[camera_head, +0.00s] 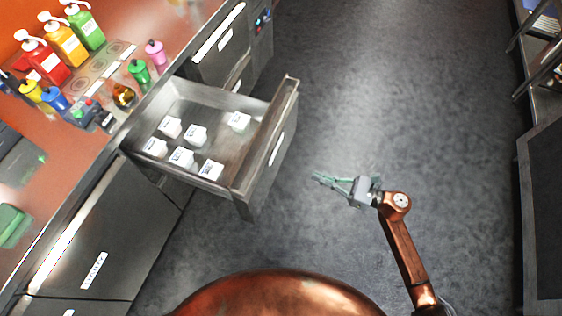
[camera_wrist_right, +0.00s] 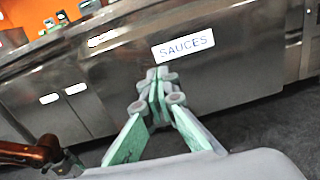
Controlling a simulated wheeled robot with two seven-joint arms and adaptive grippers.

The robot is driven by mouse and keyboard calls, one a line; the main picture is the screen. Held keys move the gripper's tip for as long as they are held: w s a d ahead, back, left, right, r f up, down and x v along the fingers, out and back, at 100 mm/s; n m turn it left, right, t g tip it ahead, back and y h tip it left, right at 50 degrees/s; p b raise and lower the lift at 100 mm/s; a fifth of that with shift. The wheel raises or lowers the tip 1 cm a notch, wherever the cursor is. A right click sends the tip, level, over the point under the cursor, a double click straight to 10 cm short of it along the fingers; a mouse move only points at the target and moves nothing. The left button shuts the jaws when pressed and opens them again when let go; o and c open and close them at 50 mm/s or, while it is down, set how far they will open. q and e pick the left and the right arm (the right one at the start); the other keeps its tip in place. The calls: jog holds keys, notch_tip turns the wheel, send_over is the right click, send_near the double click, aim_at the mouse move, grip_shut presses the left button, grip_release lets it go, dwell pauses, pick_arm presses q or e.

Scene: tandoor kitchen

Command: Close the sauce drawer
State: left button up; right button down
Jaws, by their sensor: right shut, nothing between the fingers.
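The sauce drawer (camera_head: 265,150) is a steel drawer pulled out from the counter, with several small white labelled tubs (camera_head: 196,134) inside. Its front panel, labelled SAUCES, also shows in the right wrist view (camera_wrist_right: 225,82). My right gripper (camera_head: 316,177) is to the right of the drawer front, apart from it in the head view. Its fingers point left toward the front panel. In the right wrist view the green fingers (camera_wrist_right: 157,85) are together, with nothing between them, just below the label.
The orange counter (camera_head: 115,45) holds pump bottles (camera_head: 66,40), small coloured bottles and a dark tray. Closed drawers and cabinets (camera_head: 115,235) flank the open drawer. Grey floor (camera_head: 400,100) is clear to the right, up to a dark rack (camera_head: 541,180) at the far right.

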jog(key=n, duration=0.1)
jog(key=b, duration=0.2)
send_near(270, 162)
jog(key=shift+g, duration=0.3)
jog(key=x, duration=0.5)
jog(key=shift+w+a+r, duration=0.2)
jog(key=shift+w, duration=0.05)
pick_arm(q)
jog(key=w+d+r, duration=0.2)
jog(key=w+r, duration=0.1)
jog(key=r, duration=0.2)
pick_arm(e)
jog(key=shift+w+a+r, duration=0.1)
jog(key=shift+w+a, duration=0.05)
jog(key=shift+a, duration=0.5)
pick_arm(q)
jog(key=shift+a, duration=0.1)
